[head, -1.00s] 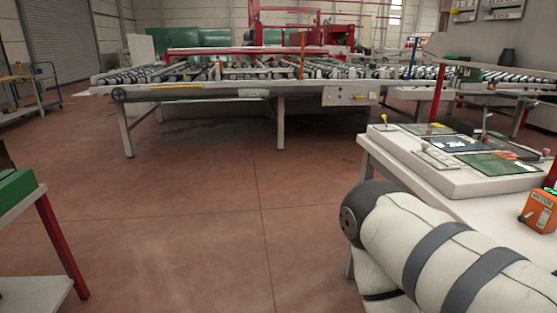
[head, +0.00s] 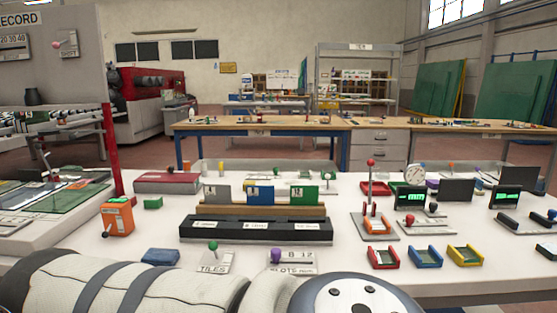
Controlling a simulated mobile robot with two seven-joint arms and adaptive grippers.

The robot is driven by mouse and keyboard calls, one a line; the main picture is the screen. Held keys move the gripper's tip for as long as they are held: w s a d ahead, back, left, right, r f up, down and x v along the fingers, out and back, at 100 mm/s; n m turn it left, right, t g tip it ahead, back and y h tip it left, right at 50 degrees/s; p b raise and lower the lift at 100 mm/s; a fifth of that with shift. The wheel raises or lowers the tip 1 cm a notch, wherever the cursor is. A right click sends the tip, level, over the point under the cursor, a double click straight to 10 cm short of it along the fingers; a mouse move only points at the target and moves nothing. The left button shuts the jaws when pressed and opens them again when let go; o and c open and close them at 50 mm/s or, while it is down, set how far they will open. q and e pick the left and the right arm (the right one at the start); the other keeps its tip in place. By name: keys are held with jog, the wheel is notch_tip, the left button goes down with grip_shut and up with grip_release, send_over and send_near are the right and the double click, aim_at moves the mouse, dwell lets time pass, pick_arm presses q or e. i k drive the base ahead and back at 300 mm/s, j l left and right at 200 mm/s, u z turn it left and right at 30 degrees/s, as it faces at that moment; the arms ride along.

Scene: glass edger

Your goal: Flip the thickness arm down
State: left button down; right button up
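No label I can read marks the thickness arm, so I cannot tell for sure which part it is. An upright lever with a red knob (head: 371,163) stands on a small grey base with an orange part, right of centre on the white table. A round dial gauge (head: 414,174) stands behind and right of it, near small displays (head: 411,198). A green-knobbed lever marked TILES (head: 213,248) and a purple-knobbed lever (head: 276,256) are at the front. Neither gripper is in view; only a white link of my own arm crosses the bottom edge.
An orange box (head: 117,217) stands at left. A wooden-topped bench (head: 290,123) is behind.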

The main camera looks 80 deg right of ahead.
aim_at(371, 162)
jog(key=z, duration=2.7)
